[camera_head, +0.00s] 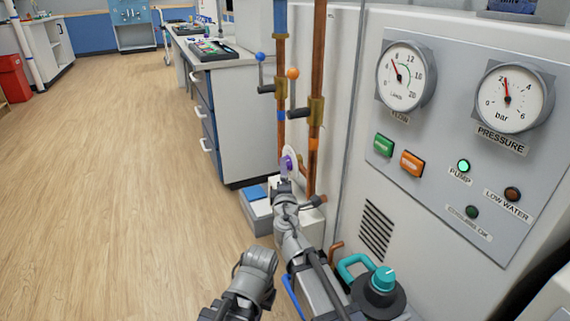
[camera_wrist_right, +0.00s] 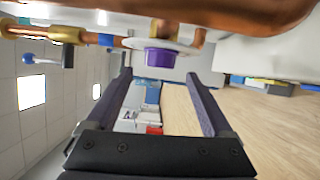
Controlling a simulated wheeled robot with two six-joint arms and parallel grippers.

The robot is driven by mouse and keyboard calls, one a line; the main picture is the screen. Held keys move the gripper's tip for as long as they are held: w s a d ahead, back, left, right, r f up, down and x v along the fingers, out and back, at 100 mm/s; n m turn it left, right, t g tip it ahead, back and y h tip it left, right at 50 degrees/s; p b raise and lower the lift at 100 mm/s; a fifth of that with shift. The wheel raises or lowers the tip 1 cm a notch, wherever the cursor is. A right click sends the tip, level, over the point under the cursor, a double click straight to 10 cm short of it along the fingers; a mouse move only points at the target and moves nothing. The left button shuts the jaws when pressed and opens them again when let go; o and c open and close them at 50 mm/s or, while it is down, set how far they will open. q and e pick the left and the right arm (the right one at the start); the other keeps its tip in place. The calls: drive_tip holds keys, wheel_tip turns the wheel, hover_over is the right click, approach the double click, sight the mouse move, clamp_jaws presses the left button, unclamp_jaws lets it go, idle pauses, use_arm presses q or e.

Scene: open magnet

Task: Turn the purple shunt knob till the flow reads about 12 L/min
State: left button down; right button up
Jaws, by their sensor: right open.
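The purple shunt knob (camera_head: 287,164) sits on a white round plate low beside the copper pipes. In the right wrist view the knob (camera_wrist_right: 158,57) lies just beyond the fingertips, roughly centred between them. My right gripper (camera_wrist_right: 158,75) is open and empty, its two fingers apart. In the head view my right gripper (camera_head: 283,186) is small and partly hidden by its arm, just below the knob. The flow gauge (camera_head: 405,76) has its needle up and left, at about 6 L/min.
The pressure gauge (camera_head: 514,98) reads a little above 2 bar. The green pump lamp (camera_head: 463,166) is lit. Blue (camera_head: 260,57) and orange (camera_head: 292,73) ball levers stand by the pipes above the knob. A teal-handled fitting (camera_head: 383,278) is at lower right. Open floor lies left.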

drive_tip(key=w, duration=0.7)
